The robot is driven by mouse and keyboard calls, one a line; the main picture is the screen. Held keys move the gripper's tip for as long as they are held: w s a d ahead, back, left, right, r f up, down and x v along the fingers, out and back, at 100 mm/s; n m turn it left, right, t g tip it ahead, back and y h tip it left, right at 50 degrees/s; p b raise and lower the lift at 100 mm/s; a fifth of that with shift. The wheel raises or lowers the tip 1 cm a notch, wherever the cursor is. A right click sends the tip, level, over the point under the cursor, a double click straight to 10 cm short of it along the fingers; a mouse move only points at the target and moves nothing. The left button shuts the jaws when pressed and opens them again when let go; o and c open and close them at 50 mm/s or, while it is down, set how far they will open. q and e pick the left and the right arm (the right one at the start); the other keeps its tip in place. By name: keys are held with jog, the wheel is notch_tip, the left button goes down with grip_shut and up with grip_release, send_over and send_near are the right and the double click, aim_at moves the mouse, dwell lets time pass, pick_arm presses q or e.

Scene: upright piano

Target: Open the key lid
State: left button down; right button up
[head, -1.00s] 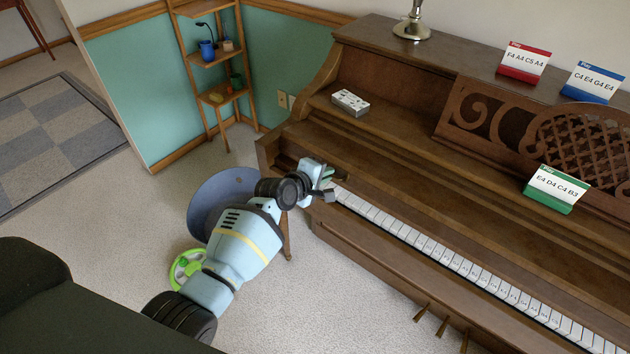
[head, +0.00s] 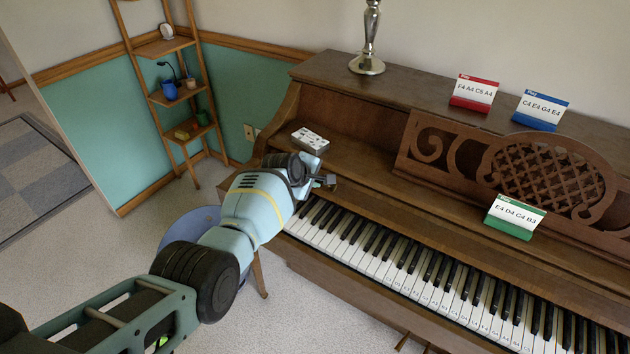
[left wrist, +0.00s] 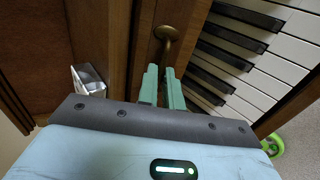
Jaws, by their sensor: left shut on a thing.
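The key lid (head: 400,208) is the brown wooden board above and behind the keys (head: 375,245). The black and white keys are uncovered along the length in view. My left gripper (head: 329,181) is at the lid's left part, near its front edge. The left wrist view shows a round brass knob (left wrist: 167,33) just past my left gripper's fingertips (left wrist: 163,72), its stem reaching down between the nearly closed fingers. The gripper is shut on this knob. In the head view the knob is hidden by the gripper. My right gripper is out of view.
A white patterned block (head: 310,140) lies on the piano's left ledge, close to my left wrist. Red (head: 473,93), blue (head: 540,110) and green (head: 515,216) note cards and a metal lamp base (head: 367,64) stand on the piano. A round blue stool (head: 190,228) is below my arm.

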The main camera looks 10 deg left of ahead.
pick_arm(q)
jog(key=shift+w, duration=0.1)
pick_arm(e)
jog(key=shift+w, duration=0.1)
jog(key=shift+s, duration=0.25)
pick_arm(q)
jog(key=c, duration=1.6)
grip_release()
jog(key=shift+a+r, duration=0.1)
jog(key=shift+o, duration=0.2)
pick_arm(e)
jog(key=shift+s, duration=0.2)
